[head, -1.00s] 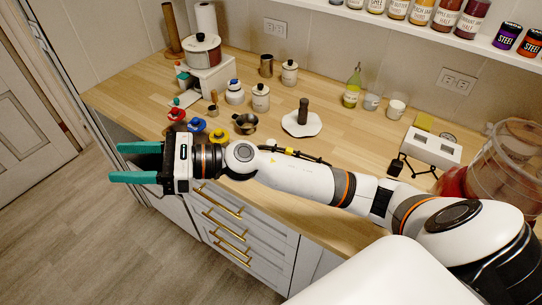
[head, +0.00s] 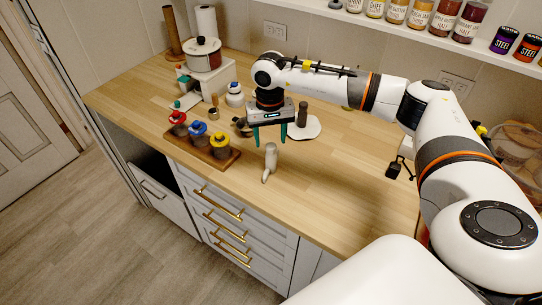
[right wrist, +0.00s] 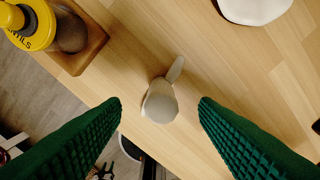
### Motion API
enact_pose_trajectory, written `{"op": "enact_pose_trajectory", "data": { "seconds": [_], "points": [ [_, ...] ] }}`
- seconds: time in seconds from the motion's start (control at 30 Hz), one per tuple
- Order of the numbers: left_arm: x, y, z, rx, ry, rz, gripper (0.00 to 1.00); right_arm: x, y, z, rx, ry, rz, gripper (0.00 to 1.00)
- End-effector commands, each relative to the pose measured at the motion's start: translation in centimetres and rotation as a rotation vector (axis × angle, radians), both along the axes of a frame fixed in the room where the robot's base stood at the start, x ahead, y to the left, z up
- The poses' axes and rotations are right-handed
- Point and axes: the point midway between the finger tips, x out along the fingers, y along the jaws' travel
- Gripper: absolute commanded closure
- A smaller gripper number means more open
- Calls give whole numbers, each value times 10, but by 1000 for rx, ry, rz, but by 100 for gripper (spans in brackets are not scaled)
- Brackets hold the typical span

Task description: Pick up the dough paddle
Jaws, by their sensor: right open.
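A small pale grey piece with a rounded body and a narrow end, which looks like the dough paddle (head: 270,158), stands on the wooden counter near its front edge. My right gripper (head: 270,141) is open and points down just above it, fingers spread to either side. In the right wrist view the dough paddle (right wrist: 160,103) lies midway between the green fingertips (right wrist: 160,108), with visible gaps on both sides. I cannot tell the exact height between the fingertips and the paddle. My left gripper is not in view.
A wooden tray (head: 217,161) with red, blue and yellow-topped jars stands left of the paddle. A white plate (head: 314,130) with a dark upright handle is behind right. The counter's front edge (head: 262,199) is close.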

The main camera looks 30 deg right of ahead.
Motion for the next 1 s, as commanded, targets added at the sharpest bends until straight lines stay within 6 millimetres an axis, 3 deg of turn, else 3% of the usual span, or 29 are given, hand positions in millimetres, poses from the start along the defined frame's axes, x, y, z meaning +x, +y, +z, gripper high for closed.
{"op": "enact_pose_trajectory", "data": {
  "seconds": [0.37, 0.6, 0.9, 1.0],
  "points": [
    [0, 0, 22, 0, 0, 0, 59, -3, 1, -35, 2, 2, -1, 45],
    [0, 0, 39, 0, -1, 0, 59, -4, 1, -70, 3, 2, -1, 45],
    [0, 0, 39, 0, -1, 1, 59, -4, 0, -78, 4, -2, -1, 45],
    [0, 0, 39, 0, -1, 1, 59, -4, 0, -78, 4, -2, -1, 60]
  ]
}}
